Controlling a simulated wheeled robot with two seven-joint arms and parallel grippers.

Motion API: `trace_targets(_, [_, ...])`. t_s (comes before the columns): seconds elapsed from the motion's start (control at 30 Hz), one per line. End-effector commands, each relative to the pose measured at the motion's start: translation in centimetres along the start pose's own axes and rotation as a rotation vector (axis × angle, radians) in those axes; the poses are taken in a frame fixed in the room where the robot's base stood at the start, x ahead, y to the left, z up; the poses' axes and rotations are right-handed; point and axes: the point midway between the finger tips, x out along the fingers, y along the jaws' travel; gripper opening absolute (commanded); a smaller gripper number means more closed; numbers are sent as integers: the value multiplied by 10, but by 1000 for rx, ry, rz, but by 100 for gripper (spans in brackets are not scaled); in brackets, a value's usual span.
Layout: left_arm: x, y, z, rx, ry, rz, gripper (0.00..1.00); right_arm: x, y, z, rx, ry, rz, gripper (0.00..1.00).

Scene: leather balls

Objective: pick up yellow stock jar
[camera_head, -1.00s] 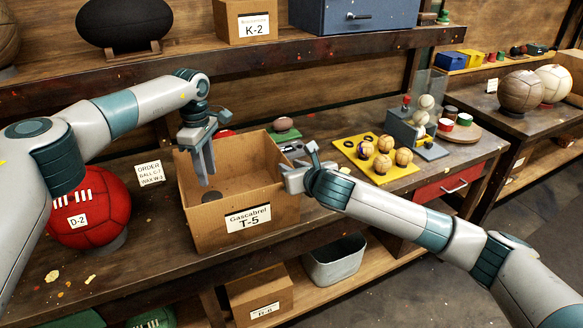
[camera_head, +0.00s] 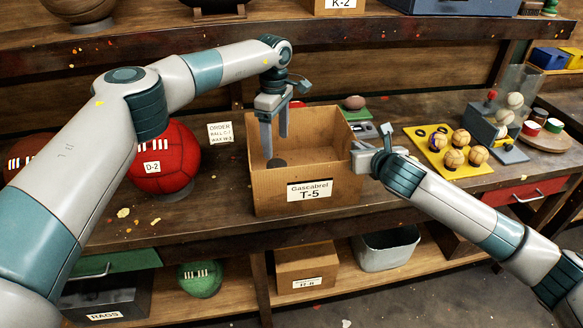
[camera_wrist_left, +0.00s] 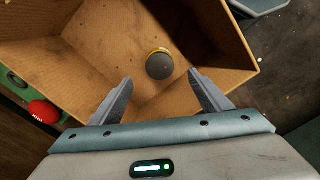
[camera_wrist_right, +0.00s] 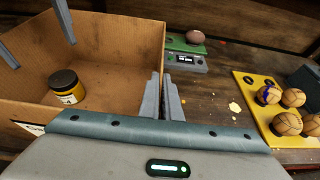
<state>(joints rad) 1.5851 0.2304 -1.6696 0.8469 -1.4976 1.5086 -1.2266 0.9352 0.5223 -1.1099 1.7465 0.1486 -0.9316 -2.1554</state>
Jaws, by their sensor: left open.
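The yellow jar with a dark lid (camera_wrist_right: 67,90) stands upright inside an open cardboard box (camera_head: 308,210) labelled T-5. In the left wrist view its lid (camera_wrist_left: 159,67) shows beyond and between my fingers; in the head view only the dark lid (camera_head: 277,163) shows, low in the box. My left gripper (camera_head: 275,148) points down into the box, open and empty, above the jar and apart from it. My right gripper (camera_wrist_right: 161,100) is at the box's right wall, its fingers close together with the wall's edge between them.
A red ball (camera_head: 167,165) stands left of the box. A green scale (camera_head: 355,113) is behind it. A yellow tray (camera_head: 449,150) with several small balls lies to the right. Bare tabletop shows left of the box.

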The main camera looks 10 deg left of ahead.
Motion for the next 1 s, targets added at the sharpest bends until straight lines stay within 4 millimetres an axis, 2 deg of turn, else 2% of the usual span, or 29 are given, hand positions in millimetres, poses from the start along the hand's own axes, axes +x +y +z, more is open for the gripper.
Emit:
trace_targets(0.27, [6, -4, 7, -231, 2, -1, 71, 0, 0, 0, 0, 1, -1, 0])
trace_targets(1.0, [13, -12, 16, -1279, -12, 59, 71, 0, 0, -1, 0, 2, -1, 0])
